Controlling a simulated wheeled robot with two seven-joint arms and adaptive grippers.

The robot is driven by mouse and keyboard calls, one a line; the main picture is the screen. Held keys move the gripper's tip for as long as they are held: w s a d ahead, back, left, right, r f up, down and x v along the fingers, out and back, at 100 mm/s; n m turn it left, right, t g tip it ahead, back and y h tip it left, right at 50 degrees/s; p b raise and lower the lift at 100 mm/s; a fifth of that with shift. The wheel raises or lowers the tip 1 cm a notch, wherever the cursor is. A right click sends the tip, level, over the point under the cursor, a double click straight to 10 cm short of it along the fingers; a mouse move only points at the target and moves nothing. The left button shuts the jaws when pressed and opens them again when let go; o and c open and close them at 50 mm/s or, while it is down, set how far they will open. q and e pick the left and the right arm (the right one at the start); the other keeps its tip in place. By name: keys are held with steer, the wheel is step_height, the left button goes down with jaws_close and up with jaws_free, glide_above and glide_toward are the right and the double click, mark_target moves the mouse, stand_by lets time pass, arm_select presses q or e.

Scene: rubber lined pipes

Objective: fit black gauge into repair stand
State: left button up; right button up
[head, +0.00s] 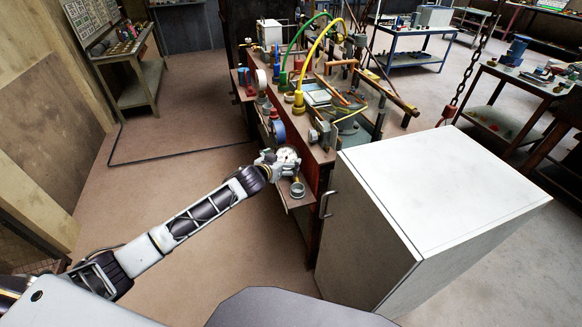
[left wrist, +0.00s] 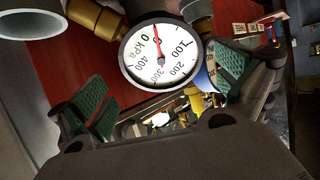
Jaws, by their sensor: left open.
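The black-rimmed gauge (head: 288,154) with a white dial is at the workbench's near-left side in the head view. In the left wrist view the gauge (left wrist: 158,54) faces me, its red needle near 0 and its scale marked kPa. My left gripper (head: 270,165) is right at the gauge. Its green-padded fingers (left wrist: 160,88) are spread apart, with the dial beyond and between them; I see no grip on it. I cannot clearly tell which fixture is the repair stand. My right gripper is not in view.
A small ringed fitting (head: 297,188) sits on the low side shelf just below the gauge. A white cabinet (head: 430,200) stands close on the right. The workbench (head: 318,153) is crowded with valves and hoses. Open floor (head: 190,150) lies left.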

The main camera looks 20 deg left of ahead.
mark_target(286, 158)
arm_select(q)
steer(key=shift+w+f, duration=0.1)
steer(key=shift+w, duration=0.1)
steer(key=shift+w+f, duration=0.3)
steer(key=shift+w, duration=0.15)
steer(key=shift+x, duration=1.85)
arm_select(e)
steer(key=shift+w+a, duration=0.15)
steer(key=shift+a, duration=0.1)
arm_select(q)
steer(key=shift+a+f, duration=0.1)
steer(key=shift+f, duration=0.05)
